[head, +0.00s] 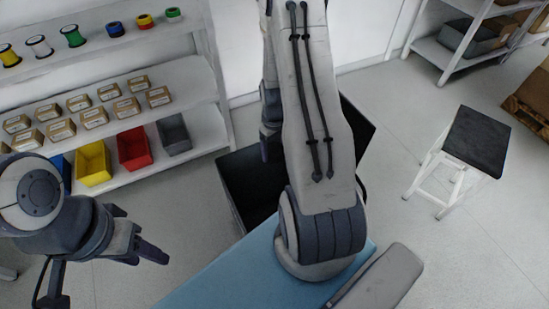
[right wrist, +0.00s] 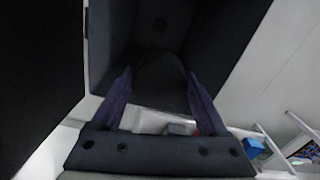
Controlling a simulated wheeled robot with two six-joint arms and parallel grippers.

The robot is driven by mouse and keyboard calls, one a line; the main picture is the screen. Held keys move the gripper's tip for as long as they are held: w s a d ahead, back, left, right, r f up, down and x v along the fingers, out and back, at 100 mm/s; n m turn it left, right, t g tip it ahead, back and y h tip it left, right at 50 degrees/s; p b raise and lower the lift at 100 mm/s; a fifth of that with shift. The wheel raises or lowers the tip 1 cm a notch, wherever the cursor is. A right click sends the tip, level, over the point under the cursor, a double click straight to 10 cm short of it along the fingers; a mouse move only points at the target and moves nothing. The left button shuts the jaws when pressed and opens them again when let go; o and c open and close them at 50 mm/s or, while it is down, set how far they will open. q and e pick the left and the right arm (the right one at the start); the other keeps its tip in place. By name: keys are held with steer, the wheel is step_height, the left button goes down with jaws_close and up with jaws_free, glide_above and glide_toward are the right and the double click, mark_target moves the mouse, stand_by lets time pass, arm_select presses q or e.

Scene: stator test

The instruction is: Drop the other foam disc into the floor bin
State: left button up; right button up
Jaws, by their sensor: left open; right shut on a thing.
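The floor bin (head: 240,180) is a large black box on the floor behind the blue table, partly hidden by my right arm in the head view. Its dark inside (right wrist: 215,40) fills the upper middle of the right wrist view. My right gripper (head: 268,145) points down over the bin, mostly behind the arm. In the right wrist view, its two fingers (right wrist: 160,95) are shut on a dark rounded thing, apparently the foam disc (right wrist: 160,75), hard to tell against the dark bin. My left gripper (head: 150,254) is open and empty at the lower left.
A blue table top (head: 215,280) lies at the bottom. A shelf (head: 150,180) at the left holds spools, small boxes, and yellow (head: 92,163), red (head: 134,148) and grey (head: 173,134) bins. A black-topped stool (head: 476,140) stands at the right, with clear floor around it.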

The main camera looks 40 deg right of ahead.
mark_target(275, 149)
steer(key=shift+d+f+b, duration=0.1)
steer(key=shift+f+b, duration=2.7)
steer(key=shift+f, duration=0.35)
steer(key=o, duration=1.2)
step_height(275, 149, up, 11)
steer(key=shift+f+p, duration=0.2)
steer(key=shift+p, duration=0.85)
